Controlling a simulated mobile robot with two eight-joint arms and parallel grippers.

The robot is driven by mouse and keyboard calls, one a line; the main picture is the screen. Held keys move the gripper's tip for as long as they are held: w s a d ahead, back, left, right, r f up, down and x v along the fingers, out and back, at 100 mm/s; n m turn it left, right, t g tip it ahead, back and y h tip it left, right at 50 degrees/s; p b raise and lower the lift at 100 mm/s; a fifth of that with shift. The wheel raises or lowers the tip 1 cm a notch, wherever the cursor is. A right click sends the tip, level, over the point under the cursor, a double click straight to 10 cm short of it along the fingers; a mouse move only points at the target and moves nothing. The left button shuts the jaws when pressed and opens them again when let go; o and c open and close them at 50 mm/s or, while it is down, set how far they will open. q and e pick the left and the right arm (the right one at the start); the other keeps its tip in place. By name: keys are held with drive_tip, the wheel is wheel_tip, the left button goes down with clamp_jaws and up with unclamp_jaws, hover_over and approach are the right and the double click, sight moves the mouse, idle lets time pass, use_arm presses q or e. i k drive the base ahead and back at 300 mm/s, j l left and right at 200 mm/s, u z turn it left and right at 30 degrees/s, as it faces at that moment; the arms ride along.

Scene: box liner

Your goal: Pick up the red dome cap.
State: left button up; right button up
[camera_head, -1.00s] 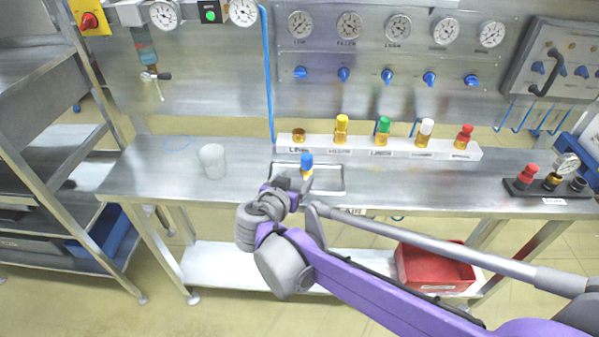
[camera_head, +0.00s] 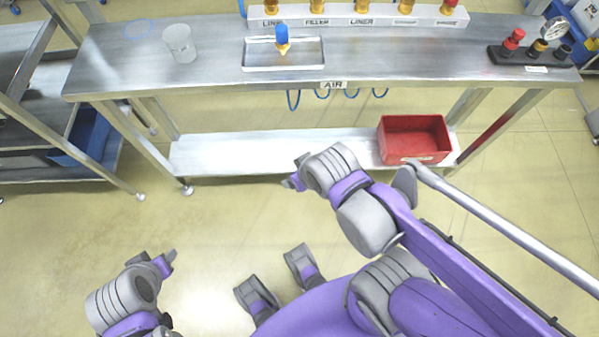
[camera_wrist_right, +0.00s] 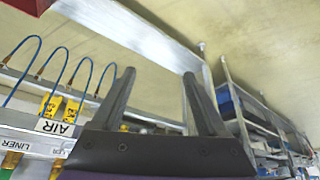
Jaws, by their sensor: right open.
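A red cap (camera_head: 515,38) stands on a black block at the right end of the steel table in the head view. Another red-topped fitting stood at the right end of the white rack in the earlier view; its top is now cut off, leaving a little red (camera_head: 449,3). I cannot tell which is the dome cap. My right gripper (camera_head: 292,183) hangs in front of the table, below its top and far left of both. In the right wrist view its fingers (camera_wrist_right: 159,76) are apart and empty. My left gripper (camera_head: 170,260) is low at left, its jaws unclear.
A shallow tray (camera_head: 262,65) holds a blue-capped brass fitting (camera_head: 282,38). A clear cup (camera_head: 180,44) stands left on the table. The white rack (camera_head: 400,15) lines the back. A red bin (camera_head: 415,138) sits on the lower shelf (camera_head: 270,150). The table's front middle is clear.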

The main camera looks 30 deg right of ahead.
sight(519, 34)
drive_tip(key=z, duration=2.55)
drive_tip(key=i+l, duration=0.15)
drive_tip(key=l, duration=0.15)
drive_tip(key=i+l+u, duration=0.1)
drive_tip(key=l, duration=0.2)
drive_tip(key=i+l+u, duration=0.1)
drive_tip(key=i+l, duration=0.1)
drive_tip(key=l, duration=0.1)
